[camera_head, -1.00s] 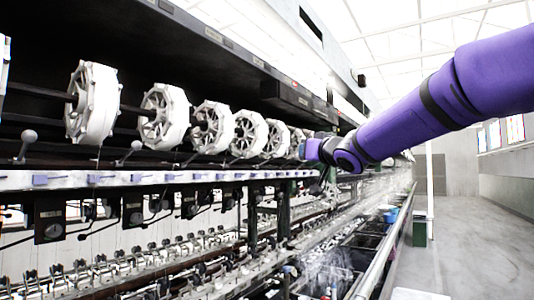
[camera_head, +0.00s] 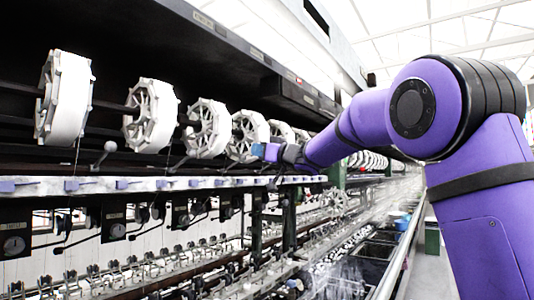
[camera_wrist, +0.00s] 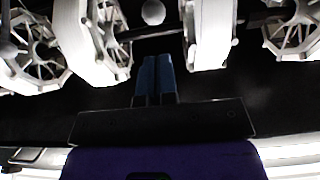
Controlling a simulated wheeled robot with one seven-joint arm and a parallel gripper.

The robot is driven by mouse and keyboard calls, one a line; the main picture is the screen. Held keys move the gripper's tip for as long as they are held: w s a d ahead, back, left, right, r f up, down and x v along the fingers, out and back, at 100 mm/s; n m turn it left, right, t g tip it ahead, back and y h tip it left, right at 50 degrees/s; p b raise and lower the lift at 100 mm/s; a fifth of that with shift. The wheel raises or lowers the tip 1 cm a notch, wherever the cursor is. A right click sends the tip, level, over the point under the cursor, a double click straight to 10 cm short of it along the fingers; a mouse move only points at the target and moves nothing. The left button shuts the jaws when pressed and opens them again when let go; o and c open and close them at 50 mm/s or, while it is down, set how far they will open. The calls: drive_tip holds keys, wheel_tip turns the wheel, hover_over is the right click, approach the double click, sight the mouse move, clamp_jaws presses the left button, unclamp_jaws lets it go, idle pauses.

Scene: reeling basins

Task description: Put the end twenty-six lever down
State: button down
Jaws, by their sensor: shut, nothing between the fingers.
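My gripper (camera_head: 258,150) is at the row of white reels in the head view, in front of the lower part of one reel (camera_head: 248,134). In the wrist view its two blue fingers (camera_wrist: 155,66) are together with nothing between them. A round grey lever knob (camera_wrist: 153,12) shows beyond the fingertips in the wrist view, apart from them. Another ball-ended lever (camera_head: 110,146) stands up between reels at left in the head view. I cannot read any number, so which lever is twenty-six cannot be told. The arm hides part of the row.
White reels (camera_wrist: 211,35) flank the fingers in the wrist view. A pale rail (camera_head: 140,185) with small blue pieces runs below the levers. Dark boxes and basins (camera_head: 375,250) lie lower. Open floor (camera_head: 445,265) is at right.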

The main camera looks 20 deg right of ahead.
drive_tip(key=shift+x, duration=3.2)
drive_tip(key=shift+f, duration=0.1)
